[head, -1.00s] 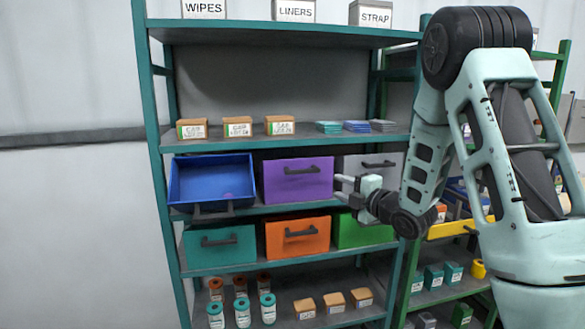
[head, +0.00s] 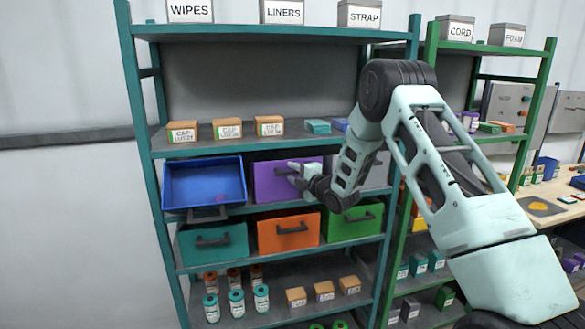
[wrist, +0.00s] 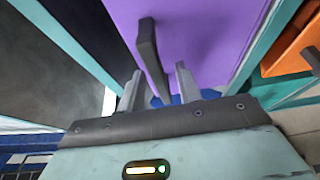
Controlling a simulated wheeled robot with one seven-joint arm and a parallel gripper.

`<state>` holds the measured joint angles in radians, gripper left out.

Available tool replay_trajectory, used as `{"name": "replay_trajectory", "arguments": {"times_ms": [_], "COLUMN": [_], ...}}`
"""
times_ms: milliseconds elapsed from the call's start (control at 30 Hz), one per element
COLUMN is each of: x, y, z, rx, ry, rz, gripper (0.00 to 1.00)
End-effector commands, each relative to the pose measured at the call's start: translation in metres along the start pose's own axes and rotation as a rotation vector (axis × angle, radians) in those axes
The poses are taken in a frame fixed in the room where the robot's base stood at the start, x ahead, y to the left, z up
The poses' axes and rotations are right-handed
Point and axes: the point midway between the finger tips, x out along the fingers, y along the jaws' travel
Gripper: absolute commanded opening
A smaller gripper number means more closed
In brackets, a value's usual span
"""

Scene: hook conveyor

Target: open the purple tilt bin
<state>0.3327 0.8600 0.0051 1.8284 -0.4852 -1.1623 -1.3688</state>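The purple tilt bin (head: 268,188) sits in the upper bin row of the teal shelf, with its front upright and closed. Its dark handle (wrist: 150,50) shows in the wrist view against the purple front (wrist: 205,35).
The blue bin (head: 178,205) to the left is tilted open. A grey bin (head: 375,172) is to the right, partly behind my arm. Teal (head: 213,240), orange (head: 287,232) and green (head: 352,223) bins are below. Capped boxes (head: 227,129) stand on the shelf above.

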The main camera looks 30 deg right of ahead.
Motion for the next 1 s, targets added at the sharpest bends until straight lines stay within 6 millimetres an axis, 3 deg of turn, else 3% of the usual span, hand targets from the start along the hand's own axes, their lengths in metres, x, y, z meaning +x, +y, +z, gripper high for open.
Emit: {"name": "replay_trajectory", "arguments": {"times_ms": [367, 400, 500, 533, 1000], "x": [0.0075, 0.0075, 0.0074, 0.0074, 0.0031], "y": [-0.0005, -0.0005, -0.0004, -0.0004, -0.0076], "z": [-0.0001, -0.0001, -0.0001, -0.0001, -0.0018], "rx": [0.000, 0.000, 0.000, 0.000, -0.014], "ry": [0.000, 0.000, 0.000, 0.000, 0.000], "rz": [0.000, 0.000, 0.000, 0.000, 0.033], "gripper": [0.35, 0.32, 0.04, 0.00, 0.00]}}
